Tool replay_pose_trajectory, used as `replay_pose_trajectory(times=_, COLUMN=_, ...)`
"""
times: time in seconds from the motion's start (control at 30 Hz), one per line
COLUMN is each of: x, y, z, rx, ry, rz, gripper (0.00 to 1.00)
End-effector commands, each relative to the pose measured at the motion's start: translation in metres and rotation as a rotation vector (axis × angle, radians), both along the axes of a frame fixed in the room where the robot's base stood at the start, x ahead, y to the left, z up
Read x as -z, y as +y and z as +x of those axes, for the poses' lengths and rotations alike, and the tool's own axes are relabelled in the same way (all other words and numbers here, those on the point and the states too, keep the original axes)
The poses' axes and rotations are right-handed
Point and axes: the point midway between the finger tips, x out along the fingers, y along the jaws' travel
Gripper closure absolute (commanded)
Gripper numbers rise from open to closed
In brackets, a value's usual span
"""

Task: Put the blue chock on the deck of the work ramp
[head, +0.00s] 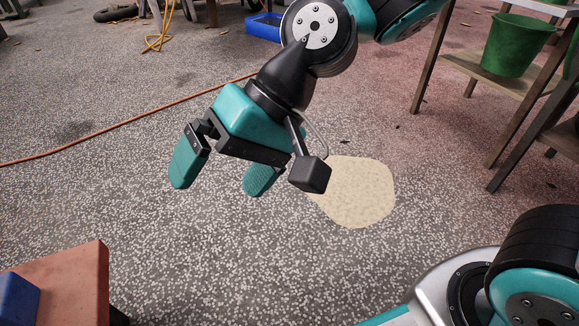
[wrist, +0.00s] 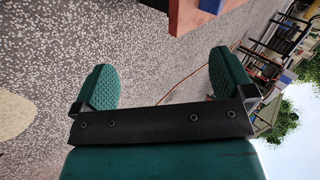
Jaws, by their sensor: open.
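My gripper (head: 222,182) is open and empty, held above the speckled floor in the middle of the head view. In the wrist view its two green fingers (wrist: 162,70) stand wide apart with only floor and an orange line between them. A blue block (head: 16,300), possibly the blue chock, is cut off by the lower left corner of the head view. It sits on a reddish-brown block (head: 85,278), well apart from my gripper. The wrist view shows the reddish-brown block (wrist: 184,16) at the top edge, with blue (wrist: 211,5) beside it. I cannot identify the work ramp.
A green bucket (head: 515,44) stands on a wooden shelf at the upper right. A blue crate (head: 264,28) is on the floor at the back. An orange cable (head: 130,123) crosses the floor. A pale patch (head: 355,190) lies right of my gripper. The middle floor is otherwise clear.

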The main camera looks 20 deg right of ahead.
Motion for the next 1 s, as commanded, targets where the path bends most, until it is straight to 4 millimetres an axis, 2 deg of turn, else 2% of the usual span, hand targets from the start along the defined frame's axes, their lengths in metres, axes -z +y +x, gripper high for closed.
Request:
replay_pose_trajectory(times=0.03, x=-0.006, y=-0.028, z=-0.009, rx=-0.045, ry=-0.086, rz=-0.063, gripper=0.0)
replay_pose_trajectory(times=0.1, x=-0.008, y=-0.062, z=-0.022, rx=-0.116, ry=-0.167, rz=-0.153, gripper=0.0)
replay_pose_trajectory(times=0.2, x=-0.008, y=-0.097, z=-0.038, rx=-0.194, ry=-0.236, rz=-0.25, gripper=0.0)
replay_pose_trajectory(times=0.3, x=-0.008, y=-0.119, z=-0.05, rx=-0.242, ry=-0.267, rz=-0.309, gripper=0.0)
replay_pose_trajectory(times=0.43, x=-0.007, y=-0.127, z=-0.056, rx=-0.268, ry=-0.275, rz=-0.336, gripper=0.0)
replay_pose_trajectory(times=0.77, x=-0.012, y=-0.126, z=-0.055, rx=-0.27, ry=-0.276, rz=-0.335, gripper=0.0)
replay_pose_trajectory(times=0.87, x=-0.026, y=-0.126, z=-0.055, rx=-0.269, ry=-0.276, rz=-0.335, gripper=0.0)
replay_pose_trajectory(times=1.0, x=-0.064, y=-0.126, z=-0.055, rx=-0.269, ry=-0.276, rz=-0.334, gripper=0.0)
